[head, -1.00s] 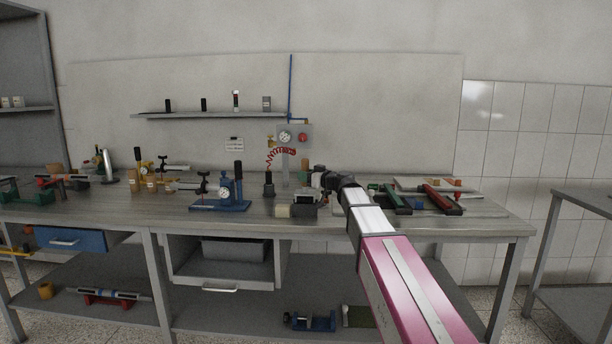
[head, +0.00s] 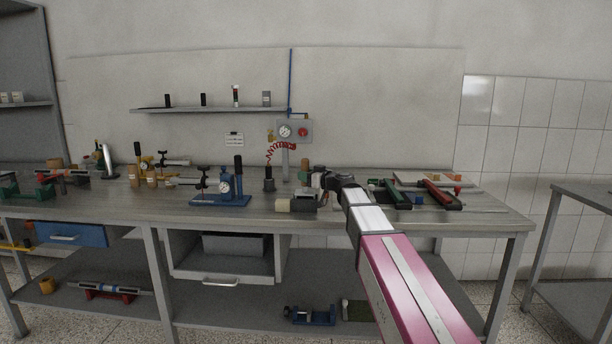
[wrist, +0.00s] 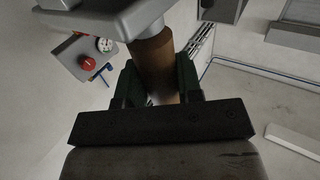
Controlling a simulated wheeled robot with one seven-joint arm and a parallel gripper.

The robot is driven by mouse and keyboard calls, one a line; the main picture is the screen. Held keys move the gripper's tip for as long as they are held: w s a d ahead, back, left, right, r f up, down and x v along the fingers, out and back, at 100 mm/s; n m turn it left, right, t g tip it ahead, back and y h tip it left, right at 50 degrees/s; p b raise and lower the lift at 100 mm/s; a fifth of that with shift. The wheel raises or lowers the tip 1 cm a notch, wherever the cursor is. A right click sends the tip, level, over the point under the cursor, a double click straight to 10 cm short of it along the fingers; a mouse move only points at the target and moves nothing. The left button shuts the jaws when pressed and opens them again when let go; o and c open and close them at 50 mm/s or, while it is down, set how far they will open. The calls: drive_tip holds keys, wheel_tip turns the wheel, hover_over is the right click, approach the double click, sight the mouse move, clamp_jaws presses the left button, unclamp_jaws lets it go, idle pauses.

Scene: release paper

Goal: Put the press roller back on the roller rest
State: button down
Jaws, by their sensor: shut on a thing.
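My gripper (head: 313,180) is over the middle of the bench in the head view. In the wrist view its dark green fingers (wrist: 160,85) are shut on the brown cylindrical handle (wrist: 153,58) of what looks like the press roller. A grey metal part (wrist: 110,18) adjoins the handle at the top of that tilted view. In the head view a brown top (head: 305,163) shows just behind my gripper. A cream cylinder (head: 283,205) and a grey-black block lie just below my gripper, near the front edge. I cannot tell which is the roller rest, or whether the roller touches it.
A blue press with a gauge (head: 222,197) and a dark-handled stamp (head: 269,180) stand to the left. Green and red clamp-like tools (head: 438,195) lie to the right. A gauge panel (head: 295,131) is on the wall behind. The bench front (head: 340,222) is mostly clear.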

drive_tip(key=shift+f, duration=0.6)
drive_tip(key=c, duration=0.7)
unclamp_jaws()
drive_tip(key=v, duration=1)
drive_tip(key=shift+s+d, duration=0.25)
drive_tip(key=shift+d, duration=0.1)
